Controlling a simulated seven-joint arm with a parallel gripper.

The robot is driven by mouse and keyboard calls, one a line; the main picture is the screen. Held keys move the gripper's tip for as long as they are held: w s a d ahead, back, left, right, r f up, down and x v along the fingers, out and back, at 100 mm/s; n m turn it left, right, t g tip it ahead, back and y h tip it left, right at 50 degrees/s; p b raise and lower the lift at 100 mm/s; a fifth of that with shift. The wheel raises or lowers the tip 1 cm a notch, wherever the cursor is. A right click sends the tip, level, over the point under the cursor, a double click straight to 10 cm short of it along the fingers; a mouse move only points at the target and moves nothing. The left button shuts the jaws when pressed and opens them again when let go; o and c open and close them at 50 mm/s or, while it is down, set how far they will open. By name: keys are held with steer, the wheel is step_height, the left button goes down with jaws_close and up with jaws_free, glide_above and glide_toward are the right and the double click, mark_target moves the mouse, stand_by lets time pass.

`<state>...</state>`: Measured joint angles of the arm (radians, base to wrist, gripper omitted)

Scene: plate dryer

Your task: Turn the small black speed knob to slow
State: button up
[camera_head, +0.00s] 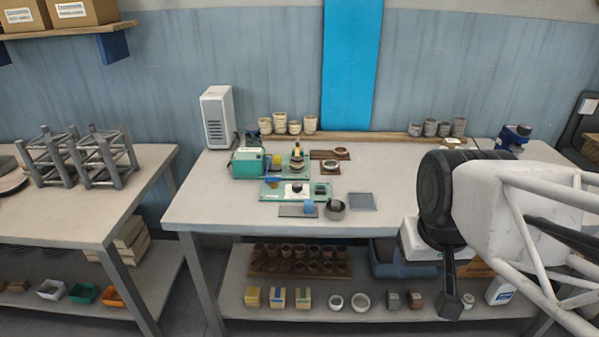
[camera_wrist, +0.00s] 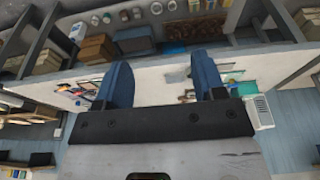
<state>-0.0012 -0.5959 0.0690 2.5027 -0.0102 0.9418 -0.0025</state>
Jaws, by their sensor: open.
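A green control panel (camera_head: 272,190) lies on the middle of the bench. A small black knob (camera_head: 297,188) sits on a pale plate on it; its pointer setting is too small to read. My gripper shows in the wrist view (camera_wrist: 163,80) with its two blue fingers wide apart and nothing between them. In the head view, my gripper (camera_head: 449,295) hangs at the right, by the bench's front edge, well apart from the panel. In the wrist view, parts of the bench equipment lie beyond the right finger, and I cannot make out the knob there.
Behind the panel stand a green box (camera_head: 249,163) and small dishes. A blue block (camera_head: 309,206), a dark ring (camera_head: 335,210) and a grey square (camera_head: 362,202) lie in front and to the right. A white unit (camera_head: 217,117) stands back left.

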steer(key=w+a+r+n, duration=0.2)
steer(key=w+a, duration=0.1)
steer(key=w, duration=1.1)
steer(key=n+g, duration=0.3)
steer(key=n, duration=0.4)
glide_above(297, 184)
steer(key=f, duration=1.6)
steer(key=shift+s+d+f, duration=0.25)
steer(key=shift+s, duration=0.1)
steer(key=shift+w+a+f, duration=0.2)
steer(key=shift+w+f, duration=0.05)
steer(key=shift+f, duration=0.1)
steer(key=shift+f, duration=3.8)
steer(key=c, duration=0.9)
